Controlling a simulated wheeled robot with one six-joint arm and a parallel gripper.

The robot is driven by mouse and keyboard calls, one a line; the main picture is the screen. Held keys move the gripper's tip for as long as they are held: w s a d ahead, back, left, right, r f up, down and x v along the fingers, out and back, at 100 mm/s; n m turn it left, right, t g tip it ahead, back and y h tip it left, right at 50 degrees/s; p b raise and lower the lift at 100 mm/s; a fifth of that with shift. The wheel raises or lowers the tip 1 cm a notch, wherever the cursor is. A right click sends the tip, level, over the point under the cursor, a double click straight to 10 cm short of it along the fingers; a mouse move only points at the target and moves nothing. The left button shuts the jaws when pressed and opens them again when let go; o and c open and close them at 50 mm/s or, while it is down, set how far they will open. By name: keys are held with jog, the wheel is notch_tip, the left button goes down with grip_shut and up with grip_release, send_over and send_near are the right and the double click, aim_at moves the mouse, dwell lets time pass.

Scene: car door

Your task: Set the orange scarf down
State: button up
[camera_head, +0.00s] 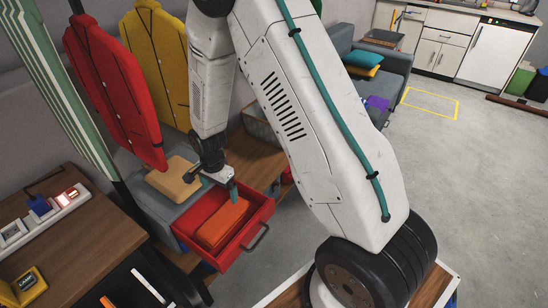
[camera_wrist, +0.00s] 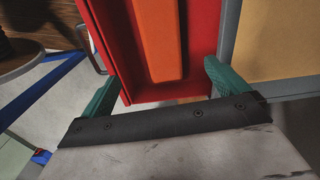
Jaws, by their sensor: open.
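The orange scarf (camera_head: 220,224) is a folded block lying inside the open red drawer (camera_head: 262,218). In the wrist view the scarf (camera_wrist: 155,38) runs lengthwise along the red drawer floor (camera_wrist: 203,45). My gripper (camera_head: 234,190) is just above the drawer, over the far end of the scarf. In the wrist view its two teal fingers (camera_wrist: 160,78) are spread wide, with nothing held between them. The scarf's near end lies between and beyond the fingertips. Whether a finger touches the drawer or scarf I cannot tell.
Red (camera_head: 112,85) and yellow (camera_head: 160,60) jackets hang behind. A wooden table (camera_head: 80,245) with a power strip (camera_head: 45,212) stands at left. The grey floor (camera_head: 450,170) at right is open.

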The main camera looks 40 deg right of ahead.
jog(key=s+d+r+n, duration=0.1)
jog(key=s+r+n, duration=0.3)
jog(key=r, duration=0.8)
jog(key=s+d+r+n, duration=0.15)
jog(key=s+r, duration=0.45)
jog(key=r, duration=0.6)
jog(key=s+r+n, duration=0.4)
jog(key=s+r, duration=0.1)
jog(key=s, duration=0.5)
jog(key=s+r+n+t, duration=0.1)
jog(key=s+r+n, duration=0.3)
jog(key=s, duration=0.6)
jog(key=shift+d+r, duration=0.2)
jog(key=shift+r, duration=0.75)
